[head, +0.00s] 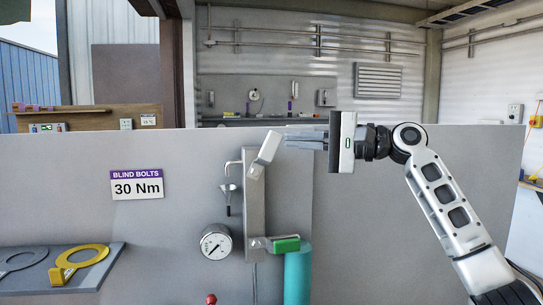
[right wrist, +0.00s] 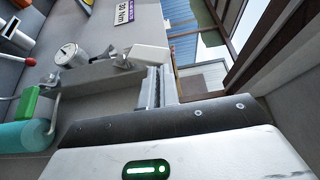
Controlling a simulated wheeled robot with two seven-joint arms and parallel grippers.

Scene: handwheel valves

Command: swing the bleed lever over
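A lever with a pale grey-white handle (head: 266,150) sits at the top of a grey vertical post (head: 255,215), tilted up to the right. A lever with a green handle (head: 286,245) sticks out to the right lower on the post. I cannot tell which is the bleed lever. My right gripper (head: 288,138) points left, just right of the pale handle. In the right wrist view its fingers (right wrist: 159,88) are together, with nothing visible between them, and the pale handle (right wrist: 150,55) lies just beyond them. The green handle (right wrist: 27,101) is farther left. My left gripper is out of view.
A teal cylinder (head: 298,277) stands under the green handle. A gauge (head: 216,242) and a hanging funnel (head: 229,197) are left of the post. A red knob (head: 211,299) is below. A shelf with a yellow ring tool (head: 82,262) is at lower left.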

